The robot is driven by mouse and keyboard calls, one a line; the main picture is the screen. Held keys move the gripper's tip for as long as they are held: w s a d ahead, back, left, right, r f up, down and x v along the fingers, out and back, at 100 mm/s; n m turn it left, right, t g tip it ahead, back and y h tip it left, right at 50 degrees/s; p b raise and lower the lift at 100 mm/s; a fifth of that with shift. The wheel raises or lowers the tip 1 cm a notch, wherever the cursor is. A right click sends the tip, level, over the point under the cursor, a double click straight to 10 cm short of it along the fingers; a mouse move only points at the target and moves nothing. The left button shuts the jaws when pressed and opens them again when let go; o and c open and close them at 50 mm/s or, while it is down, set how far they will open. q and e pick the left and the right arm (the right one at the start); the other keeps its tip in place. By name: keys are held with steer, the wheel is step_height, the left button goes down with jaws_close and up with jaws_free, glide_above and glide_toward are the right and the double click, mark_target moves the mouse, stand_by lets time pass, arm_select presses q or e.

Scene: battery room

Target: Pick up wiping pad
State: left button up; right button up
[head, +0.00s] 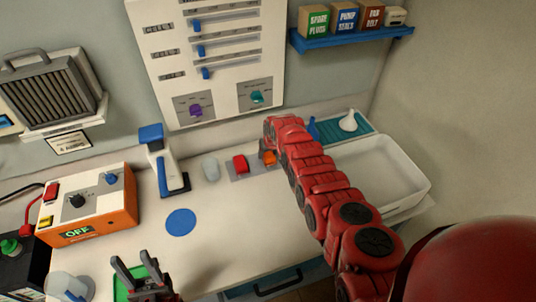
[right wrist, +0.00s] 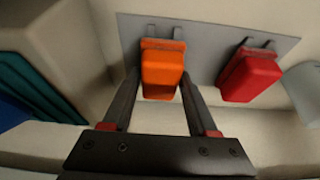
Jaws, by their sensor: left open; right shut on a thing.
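An orange block-like pad (right wrist: 162,76) sits at a grey plate (right wrist: 203,52) with small prongs behind it. My right gripper (right wrist: 160,88) has a finger on each side of the orange pad and is shut on it. In the head view the orange pad (head: 269,158) is partly hidden by my right arm. A similar red pad (right wrist: 250,76) is beside it on the plate, apart from my fingers. My left gripper (head: 131,262) is open and empty near the front left of the bench, over a green patch (head: 127,284).
A white tray (head: 425,186) and a teal mat (head: 322,129) with a white funnel (head: 349,121) are to the right. An orange control box (head: 122,212), blue-topped device (head: 152,140) and translucent cup (head: 211,168) stand left. Bench around the blue disc (head: 181,222) is clear.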

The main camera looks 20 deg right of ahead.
steer(key=shift+r, duration=0.5)
steer(key=shift+r+b, duration=0.3)
steer(key=shift+b, duration=0.05)
steer(key=shift+r+b, duration=0.35)
steer(key=shift+r, duration=0.25)
steer(key=s+a+b, duration=0.1)
steer(key=s+a, duration=0.2)
steer(key=s+a+r+b, duration=0.1)
steer(key=s+a+b, duration=0.1)
steer(key=s+a, duration=0.1)
steer(key=s+a+b, duration=0.2)
steer(key=s+a, duration=0.1)
steer(key=a, duration=0.2)
steer(key=shift+r, duration=0.2)
steer(key=shift+s+a+r+b, duration=0.2)
steer(key=shift+s+a+b, duration=0.1)
steer(key=shift+s+a, duration=0.35)
